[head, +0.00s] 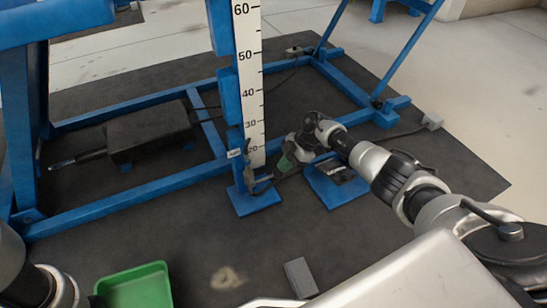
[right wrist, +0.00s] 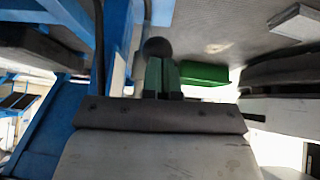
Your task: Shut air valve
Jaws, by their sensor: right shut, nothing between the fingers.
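The air valve (head: 248,153) is a small dark fitting with an upright lever, low on the blue post beside a small white label (head: 234,154). My right gripper (head: 279,168) comes in from the right, close to the foot of the post. Its green fingers are shut and empty. In the right wrist view the shut fingers (right wrist: 161,67) point at a dark round knob (right wrist: 157,48) just beyond their tips. I cannot tell whether they touch it. The valve's exact handle position is too small to read. My left arm shows at the lower left, but its gripper does not.
A white ruler (head: 250,80) runs up the post. Blue frame beams (head: 130,205) and a blue foot plate (head: 335,188) surround the valve. A black box (head: 148,131) lies left. A green tray (head: 135,288) and grey block (head: 300,277) lie in front.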

